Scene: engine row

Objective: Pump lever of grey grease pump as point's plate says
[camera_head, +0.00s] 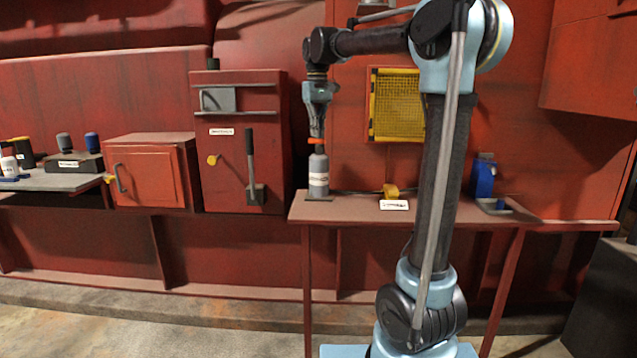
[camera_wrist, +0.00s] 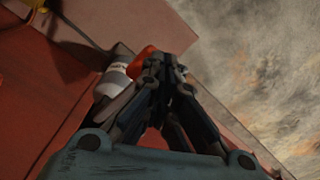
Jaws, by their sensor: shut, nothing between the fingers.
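The grey grease pump (camera_head: 318,177) stands upright on the red table, a grey cylinder with a pale label. Its orange-red top part (camera_head: 316,141), apparently the lever, sits right under my gripper (camera_head: 316,132). In the wrist view the pump's grey body (camera_wrist: 112,82) shows left of my gripper (camera_wrist: 165,66), and the orange-red part (camera_wrist: 143,61) shows beside and partly behind the fingertips. My gripper is shut and empty, pointing down, close to the lever; I cannot tell whether it touches. A white plate (camera_head: 394,205) lies at the table's front edge; its writing is too small to read.
A yellow fitting (camera_head: 391,190) sits behind the plate. A blue device (camera_head: 484,178) stands at the table's right end. Left of the table are a red cabinet with a black lever (camera_head: 250,160), a red box (camera_head: 147,177) and a shelf with several containers. A yellow grille (camera_head: 396,105) is behind.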

